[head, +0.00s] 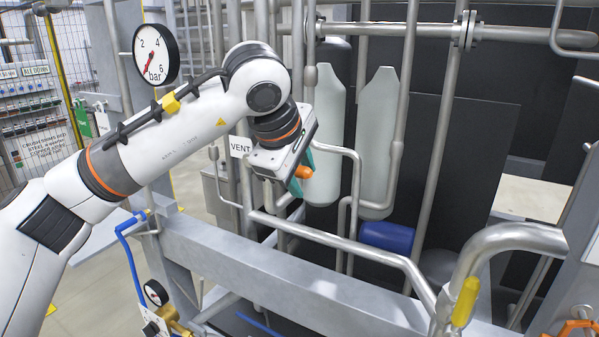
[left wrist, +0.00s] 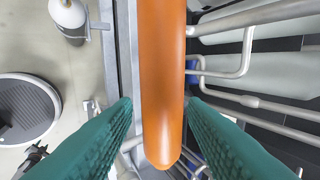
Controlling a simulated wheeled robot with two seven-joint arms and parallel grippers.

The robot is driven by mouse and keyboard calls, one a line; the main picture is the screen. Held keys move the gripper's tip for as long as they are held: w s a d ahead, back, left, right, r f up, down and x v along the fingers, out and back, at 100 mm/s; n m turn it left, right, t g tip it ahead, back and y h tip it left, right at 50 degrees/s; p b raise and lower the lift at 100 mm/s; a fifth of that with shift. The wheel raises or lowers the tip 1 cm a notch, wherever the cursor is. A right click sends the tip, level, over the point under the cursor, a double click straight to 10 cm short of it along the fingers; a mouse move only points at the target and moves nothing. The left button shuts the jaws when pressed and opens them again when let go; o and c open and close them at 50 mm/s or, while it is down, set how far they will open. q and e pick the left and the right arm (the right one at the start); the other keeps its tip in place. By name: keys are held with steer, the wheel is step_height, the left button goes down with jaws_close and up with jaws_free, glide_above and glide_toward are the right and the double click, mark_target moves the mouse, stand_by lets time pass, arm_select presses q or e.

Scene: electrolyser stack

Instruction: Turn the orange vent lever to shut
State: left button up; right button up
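The orange vent lever (head: 303,172) shows as a small orange end at my left gripper, beside the white VENT sign (head: 240,147). In the left wrist view the lever (left wrist: 162,75) is a long orange bar with a rounded end, running down from the top edge. My left gripper (head: 300,186) has teal fingers (left wrist: 159,100), one on each side of the lever. A narrow gap shows between the lever and the left finger; the right finger is very close to it, and I cannot tell whether it touches. The lever's pivot is hidden. My right gripper is out of view.
Grey pipes surround the lever, with a curved pipe (head: 345,152) just right of it. A pressure gauge (head: 156,54) is at upper left. A grey frame beam (head: 270,275) crosses below. A yellow-handled part (head: 465,302) stands at lower right.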

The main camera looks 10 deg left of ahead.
arm_select(q)
steer(key=b+v, duration=0.2)
steer(key=v, duration=1)
